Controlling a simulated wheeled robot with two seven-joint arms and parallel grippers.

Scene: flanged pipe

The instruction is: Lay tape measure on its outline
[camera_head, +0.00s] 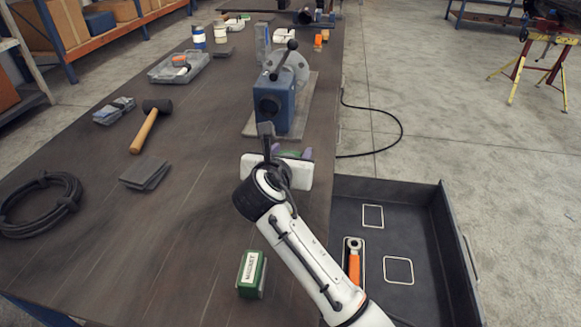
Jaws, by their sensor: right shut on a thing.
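My right gripper (287,147) is over the table beside the blue vise-like machine. Its white body (250,164) and dark fingers show beyond my wrist. It is shut on a small green and purple thing (291,154), mostly hidden by the gripper, so I cannot tell for sure that it is the tape measure. In the dark drawer (415,190) at the right are light outlines: a small empty one (373,217), a larger empty rounded square (398,270), and one around an orange-handled tool (354,266). My left gripper is out of view.
A blue machine (283,107) with a lever stands just beyond my gripper. On the table (190,215) are a green box (251,274), a black cable coil (40,205), a mallet (145,130), dark pads (145,172) and a grey tray (180,66). The drawer's right half is partly free.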

